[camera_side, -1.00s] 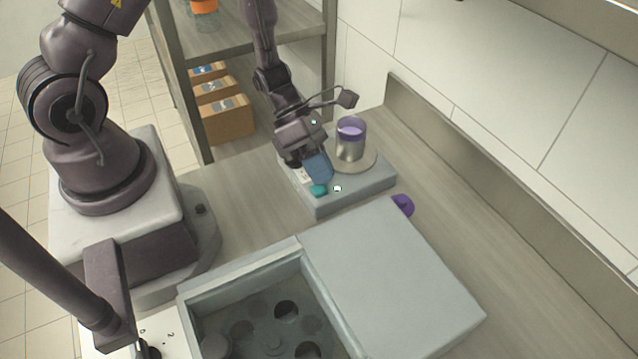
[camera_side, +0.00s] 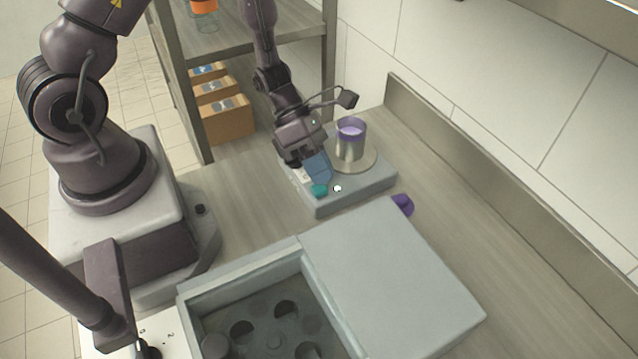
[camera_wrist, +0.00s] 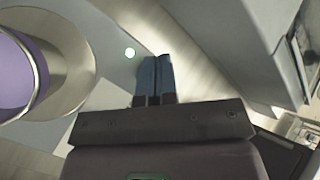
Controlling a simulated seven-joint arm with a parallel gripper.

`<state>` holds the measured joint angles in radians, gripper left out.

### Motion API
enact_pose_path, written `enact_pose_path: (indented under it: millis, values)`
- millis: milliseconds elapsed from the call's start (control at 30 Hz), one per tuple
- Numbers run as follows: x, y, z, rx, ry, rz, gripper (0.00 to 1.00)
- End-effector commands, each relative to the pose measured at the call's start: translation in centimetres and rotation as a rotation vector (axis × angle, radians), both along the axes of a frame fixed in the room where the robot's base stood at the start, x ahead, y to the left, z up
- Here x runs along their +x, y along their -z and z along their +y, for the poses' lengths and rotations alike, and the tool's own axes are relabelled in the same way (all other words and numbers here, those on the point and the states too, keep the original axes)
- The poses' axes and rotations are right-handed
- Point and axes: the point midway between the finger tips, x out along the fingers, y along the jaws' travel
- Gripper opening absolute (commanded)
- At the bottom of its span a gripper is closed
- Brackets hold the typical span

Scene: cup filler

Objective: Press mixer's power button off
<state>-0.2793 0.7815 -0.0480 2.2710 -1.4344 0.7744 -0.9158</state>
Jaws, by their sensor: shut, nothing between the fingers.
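The mixer (camera_side: 345,198) is a grey block at the back of the counter, with a round metal plate (camera_side: 367,163) on top. A metal cup with a purple upper part (camera_side: 351,133) stands on the plate. A teal knob or button (camera_side: 319,191) and a small round white button or light (camera_side: 337,188) sit near the front edge. The white one shows a green rim in the wrist view (camera_wrist: 130,53). My gripper (camera_side: 321,181) is shut and empty, its blue fingers over the mixer's front part. In the wrist view the fingertips (camera_wrist: 155,58) are just right of the white spot. Contact cannot be told.
A grey open-topped bath (camera_side: 235,285) with dark round openings inside and a flat lid (camera_side: 395,275) beside it stand in front. A purple object (camera_side: 402,205) lies right of the mixer. Shelves (camera_side: 260,40) with boxes (camera_side: 228,118) stand behind left. Counter right is clear.

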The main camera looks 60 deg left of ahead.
Motion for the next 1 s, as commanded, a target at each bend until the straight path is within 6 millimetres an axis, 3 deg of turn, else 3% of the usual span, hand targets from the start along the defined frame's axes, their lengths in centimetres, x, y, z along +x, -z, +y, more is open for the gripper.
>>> enact_pose_path:
  millis: [1000]
  values:
    - [0.0, 1.3, 0.0, 0.000, 0.000, 0.000, 0.00]
